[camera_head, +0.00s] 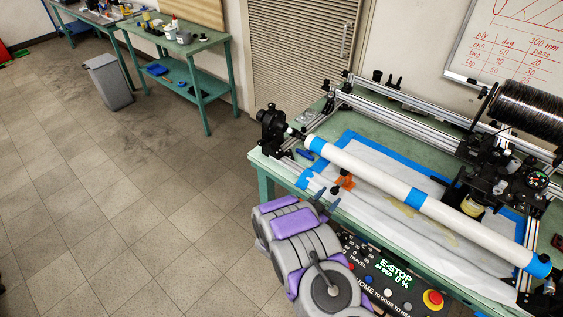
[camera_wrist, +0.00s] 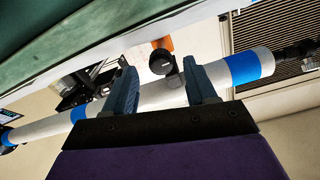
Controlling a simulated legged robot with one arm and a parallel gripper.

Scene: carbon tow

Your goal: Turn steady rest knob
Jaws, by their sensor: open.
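The steady rest (camera_head: 345,182) is a small orange bracket under the white tube (camera_head: 370,175), near its left end. In the wrist view the orange bracket (camera_wrist: 160,44) carries a round black knob (camera_wrist: 162,63). My gripper (camera_head: 328,198) is open at the near edge of the bench, just in front of the steady rest. In the wrist view my gripper (camera_wrist: 158,70) has its two blue-grey fingers spread, with the knob showing between their tips. I cannot tell how far ahead of the tips the knob lies. Nothing shows as held.
The white tube with blue tape bands runs across the winding bench, over a white sheet. A control panel with a red E-stop button (camera_head: 433,298) is at the bench front. A black tow spool (camera_head: 525,108) is at right. The floor at left is clear.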

